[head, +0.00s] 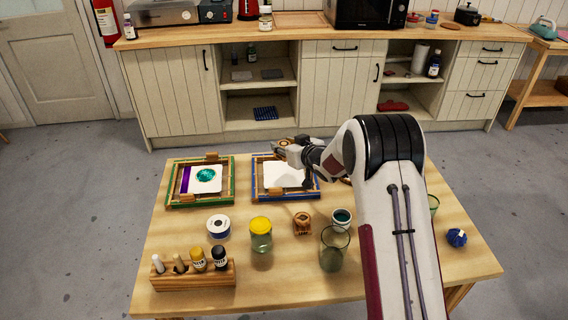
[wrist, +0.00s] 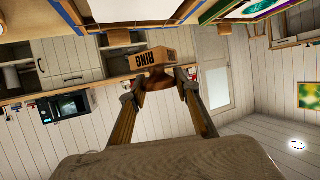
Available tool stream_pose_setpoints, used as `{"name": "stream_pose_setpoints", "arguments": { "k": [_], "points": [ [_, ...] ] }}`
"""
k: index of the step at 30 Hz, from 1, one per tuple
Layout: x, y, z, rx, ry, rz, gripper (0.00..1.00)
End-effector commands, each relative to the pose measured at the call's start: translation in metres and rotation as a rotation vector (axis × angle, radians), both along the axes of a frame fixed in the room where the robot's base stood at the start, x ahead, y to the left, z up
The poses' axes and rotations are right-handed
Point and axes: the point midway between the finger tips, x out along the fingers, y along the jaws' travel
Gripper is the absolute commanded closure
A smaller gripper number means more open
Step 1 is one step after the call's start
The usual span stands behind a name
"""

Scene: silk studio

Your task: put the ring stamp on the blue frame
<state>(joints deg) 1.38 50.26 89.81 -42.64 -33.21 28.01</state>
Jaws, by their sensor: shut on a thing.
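My gripper (head: 303,154) is over the back edge of the blue frame, partly hidden by my own arm. It is shut on the ring stamp (wrist: 155,58), a wooden block marked RING, which shows between the fingers in the wrist view (wrist: 157,88). In the head view the stamp (head: 284,146) is small and partly covered by the gripper. The blue frame (head: 288,198) lies on the table with white cloth in it. From these views I cannot tell whether the stamp touches the frame.
A green frame (head: 169,188) with teal-printed cloth lies to the left. Another wooden stamp (head: 302,223), a yellow-lidded jar (head: 261,236), a white roll (head: 218,227), a glass (head: 333,252) and a bottle rack (head: 193,275) stand in front. A blue item (head: 456,238) lies at right.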

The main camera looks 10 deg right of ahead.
Motion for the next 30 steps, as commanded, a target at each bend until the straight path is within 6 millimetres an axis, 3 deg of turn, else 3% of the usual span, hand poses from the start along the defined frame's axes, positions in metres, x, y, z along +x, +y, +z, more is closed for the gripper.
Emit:
{"name": "stream_pose_setpoints", "arguments": {
  "k": [7, 22, 30],
  "points": [
    [0.000, 0.000, -0.031, 0.000, 0.001, 0.000, 0.90],
    [0.000, 0.000, -0.038, 0.001, 0.000, 0.000, 0.90],
    [0.000, 0.000, -0.062, 0.000, 0.001, 0.000, 0.90]
  ]
}}
